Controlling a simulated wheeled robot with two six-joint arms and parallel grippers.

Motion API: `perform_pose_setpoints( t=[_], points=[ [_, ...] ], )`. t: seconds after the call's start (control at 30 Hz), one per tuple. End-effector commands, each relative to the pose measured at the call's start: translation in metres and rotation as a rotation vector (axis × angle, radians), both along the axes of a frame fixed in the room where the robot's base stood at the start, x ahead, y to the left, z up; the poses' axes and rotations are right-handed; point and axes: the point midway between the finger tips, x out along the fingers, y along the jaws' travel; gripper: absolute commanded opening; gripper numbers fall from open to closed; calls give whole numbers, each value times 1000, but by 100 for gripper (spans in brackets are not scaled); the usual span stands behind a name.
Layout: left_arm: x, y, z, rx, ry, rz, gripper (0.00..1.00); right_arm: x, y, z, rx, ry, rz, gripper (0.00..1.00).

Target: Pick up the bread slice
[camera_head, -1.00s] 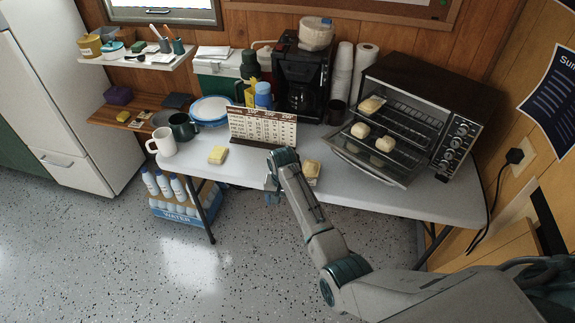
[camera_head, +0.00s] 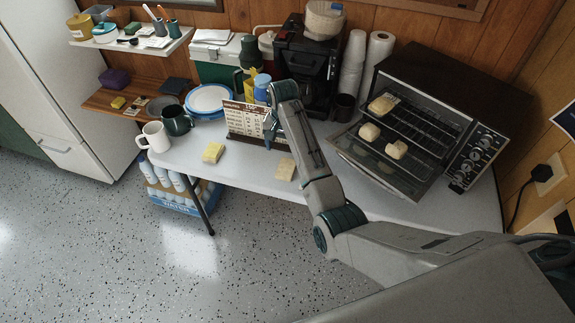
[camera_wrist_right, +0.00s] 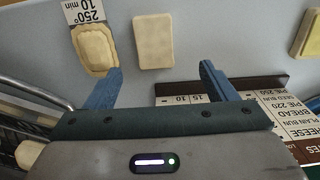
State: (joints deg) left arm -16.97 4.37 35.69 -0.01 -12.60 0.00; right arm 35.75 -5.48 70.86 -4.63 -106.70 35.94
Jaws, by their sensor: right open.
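My left gripper is out of view.
The open toaster oven (camera_head: 420,110) holds several bread pieces at right. A yellow block (camera_head: 213,153), a white mug (camera_head: 155,137) and a dark mug (camera_head: 177,121) are at left.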

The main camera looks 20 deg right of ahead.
Motion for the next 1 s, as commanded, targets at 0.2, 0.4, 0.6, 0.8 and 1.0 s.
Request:
perform_pose_setpoints(
  t=[0.2, 0.4, 0.6, 0.8, 1.0],
  points=[
    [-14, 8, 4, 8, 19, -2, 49, -1, -1, -26, 0, 1, 0, 78],
    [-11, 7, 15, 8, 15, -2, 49, -6, -3, -44, -1, 4, 0, 78],
    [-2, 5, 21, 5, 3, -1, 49, -8, -4, -73, -1, 3, 0, 78],
    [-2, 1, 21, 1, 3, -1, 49, -8, -5, -81, 0, 0, 0, 78],
    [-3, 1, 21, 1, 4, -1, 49, -8, -5, -81, -1, -1, 0, 62]
  ],
)
